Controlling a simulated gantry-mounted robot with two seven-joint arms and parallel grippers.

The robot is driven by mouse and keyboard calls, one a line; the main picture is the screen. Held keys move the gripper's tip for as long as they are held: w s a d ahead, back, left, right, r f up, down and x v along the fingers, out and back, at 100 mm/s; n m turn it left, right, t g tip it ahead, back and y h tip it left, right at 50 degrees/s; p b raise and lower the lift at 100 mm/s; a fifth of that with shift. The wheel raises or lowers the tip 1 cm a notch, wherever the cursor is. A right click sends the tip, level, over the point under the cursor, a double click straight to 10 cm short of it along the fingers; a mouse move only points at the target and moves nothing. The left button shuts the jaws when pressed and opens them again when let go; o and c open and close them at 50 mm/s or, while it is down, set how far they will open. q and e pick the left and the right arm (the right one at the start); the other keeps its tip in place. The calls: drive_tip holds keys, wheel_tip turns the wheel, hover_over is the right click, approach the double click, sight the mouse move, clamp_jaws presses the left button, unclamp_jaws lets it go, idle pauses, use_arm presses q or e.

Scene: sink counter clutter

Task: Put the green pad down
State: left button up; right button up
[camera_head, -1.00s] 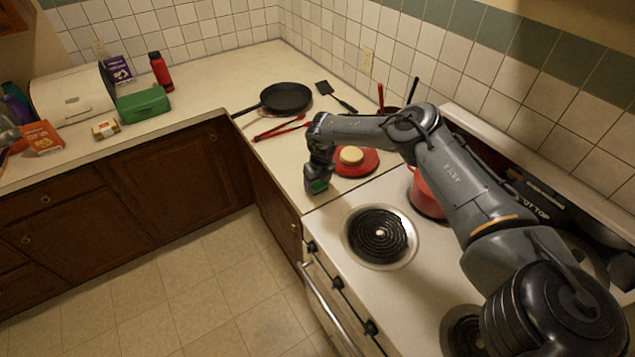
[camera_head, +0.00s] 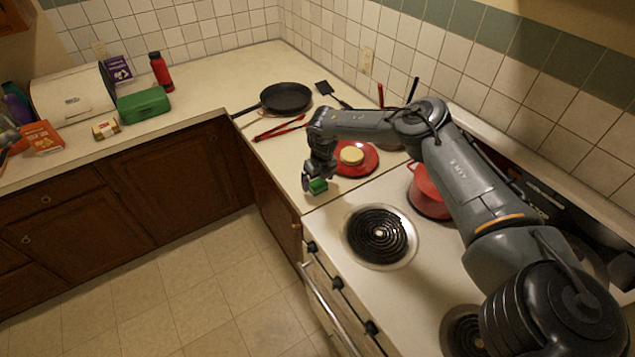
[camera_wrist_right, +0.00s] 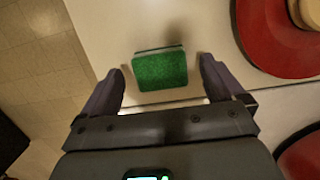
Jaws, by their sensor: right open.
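The green pad (camera_head: 318,186) is on the pale counter near its front edge, just left of the stove. In the right wrist view, the green pad (camera_wrist_right: 160,70) shows a rough green face and a pale strip along its far edge. My right gripper (camera_head: 313,181) is at the pad. In the wrist view, the right gripper (camera_wrist_right: 163,84) is open, with a finger on each side of the pad and a gap at each side. My left gripper is not in view.
A red plate (camera_head: 356,160) with a round tan item on it lies just right of my right gripper. A red pot (camera_head: 427,190) stands on the stove behind my arm. Red tongs (camera_head: 279,129) and a black pan (camera_head: 286,98) lie farther back. The counter's front edge is close.

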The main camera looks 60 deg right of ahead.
sight(320, 186)
wheel_tip(320, 186, up, 10)
drive_tip(key=s, duration=0.1)
drive_tip(key=w+a+f+n+t+y, duration=0.1)
drive_tip(key=a+f, duration=0.3)
drive_tip(key=a, duration=0.6)
drive_tip(key=w+a+f, duration=0.2)
drive_tip(key=a+f, duration=0.3)
drive_tip(key=a, duration=0.6)
drive_tip(key=w+a+f+n+t+y, duration=0.1)
drive_tip(key=a+f, duration=0.3)
drive_tip(key=a, duration=0.6)
drive_tip(key=s+a+f+m+t+y, duration=0.1)
drive_tip(key=s+a+f+m+y, duration=0.15)
drive_tip(key=a, duration=1.15)
drive_tip(key=s+a+r+m+t+y, duration=0.1)
drive_tip(key=s+a+r+m, duration=0.25)
drive_tip(key=a, duration=0.35)
drive_tip(key=s+a+r+m+t+y, duration=0.1)
drive_tip(key=s+a+r+m+t, duration=0.2)
drive_tip(key=a, duration=0.4)
drive_tip(key=s+d+m+g+h, duration=0.5)
drive_tip(key=s+d+m, duration=1.4)
drive_tip(key=d+m, duration=0.1)
drive_tip(key=shift+m, duration=0.9)
drive_tip(key=shift+w+r+h, duration=0.1)
drive_tip(key=shift+r+h, duration=0.05)
drive_tip(key=shift+h, duration=0.1)
